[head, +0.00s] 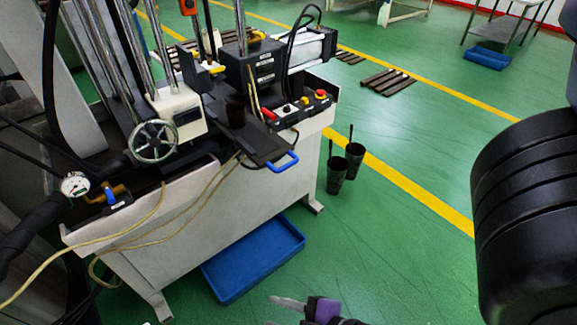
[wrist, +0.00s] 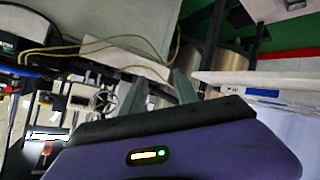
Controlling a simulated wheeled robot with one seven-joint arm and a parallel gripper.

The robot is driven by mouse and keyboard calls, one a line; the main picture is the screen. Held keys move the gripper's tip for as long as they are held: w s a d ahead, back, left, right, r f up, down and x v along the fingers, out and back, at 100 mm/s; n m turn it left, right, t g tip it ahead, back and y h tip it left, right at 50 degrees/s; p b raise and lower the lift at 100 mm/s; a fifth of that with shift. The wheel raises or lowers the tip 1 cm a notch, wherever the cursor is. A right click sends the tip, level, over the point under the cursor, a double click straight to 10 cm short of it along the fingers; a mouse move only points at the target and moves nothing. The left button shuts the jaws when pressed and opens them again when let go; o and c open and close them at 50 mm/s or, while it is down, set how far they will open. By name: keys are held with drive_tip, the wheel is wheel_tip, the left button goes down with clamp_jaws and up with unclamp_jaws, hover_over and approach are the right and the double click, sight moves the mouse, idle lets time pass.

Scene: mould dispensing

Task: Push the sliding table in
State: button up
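The sliding table (head: 262,146) is a dark flat plate at the front of the machine in the head view. It sticks out from the machine's front, and a blue handle (head: 283,162) is fixed to its front edge. A dark cup-like object (head: 235,112) seems to stand on the plate's rear part. My gripper (head: 272,311) is at the bottom edge of the head view, low in front of the machine and well apart from the handle. In the wrist view the two grey fingers of my gripper (wrist: 159,78) are spread with nothing between them. I cannot make out the sliding table there.
A control box with a red button (head: 320,94) sits right of the plate. A handwheel (head: 154,141) is on the left, and loose hoses hang over the white bench front. A blue tray (head: 254,260) lies under the bench. Dark buckets (head: 337,174) stand right of it.

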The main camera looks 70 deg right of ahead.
drive_tip(key=w+d+f+n+g+h, duration=0.2)
drive_tip(key=w+d+f+h, duration=0.2)
drive_tip(key=w+d+f, duration=0.3)
drive_tip(key=m+g+h+b, duration=0.2)
drive_tip(key=g+h, duration=0.7)
drive_tip(key=g, duration=0.4)
approach(285, 168)
drive_tip(key=x, duration=0.4)
drive_tip(key=shift+d+f, duration=0.1)
drive_tip(key=shift+f, duration=0.05)
drive_tip(key=shift+s+d+h, duration=0.15)
drive_tip(key=shift+d+h, duration=0.15)
drive_tip(key=shift+p+x, duration=0.4)
drive_tip(key=shift+x, duration=3.15)
drive_tip(key=shift+f, duration=0.1)
clamp_jaws()
